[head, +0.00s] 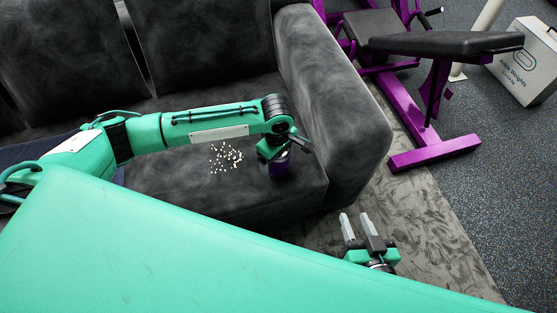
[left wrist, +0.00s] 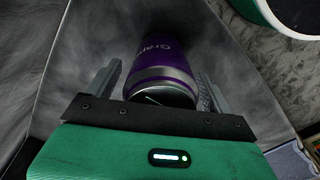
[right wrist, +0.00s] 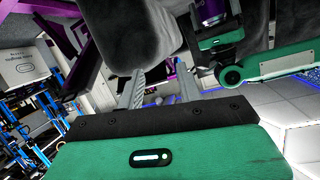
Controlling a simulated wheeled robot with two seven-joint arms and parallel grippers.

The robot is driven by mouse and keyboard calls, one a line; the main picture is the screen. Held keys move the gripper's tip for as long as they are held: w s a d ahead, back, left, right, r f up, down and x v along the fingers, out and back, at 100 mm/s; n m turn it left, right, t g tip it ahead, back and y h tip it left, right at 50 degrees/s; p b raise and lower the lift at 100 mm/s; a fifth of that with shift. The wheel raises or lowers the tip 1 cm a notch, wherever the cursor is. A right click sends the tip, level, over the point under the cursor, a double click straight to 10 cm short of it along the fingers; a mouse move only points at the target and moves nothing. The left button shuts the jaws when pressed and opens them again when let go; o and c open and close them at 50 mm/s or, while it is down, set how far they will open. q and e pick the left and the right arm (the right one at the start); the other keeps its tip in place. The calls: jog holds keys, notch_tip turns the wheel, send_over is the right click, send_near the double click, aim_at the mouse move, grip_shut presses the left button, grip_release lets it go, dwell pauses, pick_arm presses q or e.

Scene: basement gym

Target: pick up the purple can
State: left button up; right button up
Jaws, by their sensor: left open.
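The purple can (head: 281,167) stands on the dark grey sofa seat near its front edge, beside the right armrest. My left gripper (head: 276,152) is over the can and hides its upper part in the head view. In the left wrist view the can (left wrist: 161,58), with a silver rim and white lettering, lies between the two open fingers (left wrist: 158,88). I cannot tell whether the fingers touch it. The can (right wrist: 211,12) also shows at the top of the right wrist view. My right gripper (head: 356,219) is open and empty in front of the sofa.
Scattered popcorn-like pale bits (head: 226,158) lie on the seat left of the can. The sofa armrest (head: 335,100) rises close on the right. A purple weight bench (head: 435,150) and a white box (head: 525,65) stand farther right. Bare rug (head: 430,230) lies right of my right gripper.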

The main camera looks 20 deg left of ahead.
pick_arm(q)
jog(key=shift+c, duration=0.5)
jog(key=c, duration=1)
jog(key=shift+o, duration=0.2)
jog(key=shift+r, duration=0.1)
